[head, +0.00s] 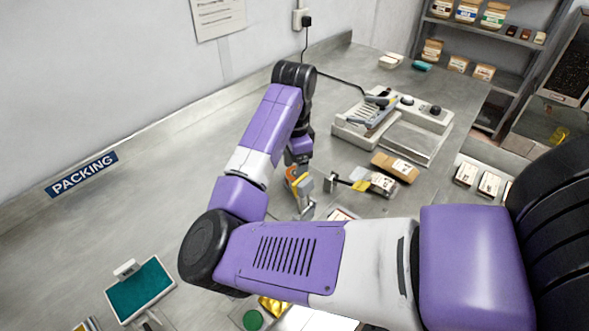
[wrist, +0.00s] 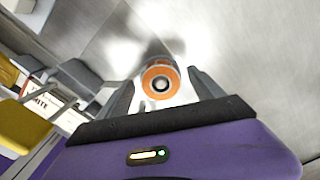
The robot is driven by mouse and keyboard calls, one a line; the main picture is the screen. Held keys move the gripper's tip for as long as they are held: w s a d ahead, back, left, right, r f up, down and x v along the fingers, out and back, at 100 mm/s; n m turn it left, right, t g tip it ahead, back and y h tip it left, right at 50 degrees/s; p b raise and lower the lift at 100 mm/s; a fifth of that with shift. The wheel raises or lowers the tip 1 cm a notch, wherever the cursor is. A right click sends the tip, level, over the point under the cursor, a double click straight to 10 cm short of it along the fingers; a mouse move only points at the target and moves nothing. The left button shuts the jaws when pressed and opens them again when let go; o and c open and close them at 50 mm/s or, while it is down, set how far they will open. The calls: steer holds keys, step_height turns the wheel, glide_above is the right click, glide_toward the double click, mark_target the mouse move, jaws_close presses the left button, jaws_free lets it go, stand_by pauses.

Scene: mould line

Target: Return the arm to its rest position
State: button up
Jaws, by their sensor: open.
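My arm stretches across the head view, bent at the elbow and reaching down over the steel bench. My gripper (head: 319,197) hangs low above the bench, left of the labelled packs. Its fingers stand apart in both views. No held pack is visible.
A sealing machine (head: 370,112) stands behind the gripper on the bench (head: 200,150). A brown pack (head: 394,167) and a clear labelled pack (head: 382,185) lie to its right. A teal-topped device (head: 140,290) is at the lower left. The bench's left middle is clear.

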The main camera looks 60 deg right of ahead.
step_height(320, 180, up, 8)
steer(key=shift+f, duration=0.2)
stand_by(0.3)
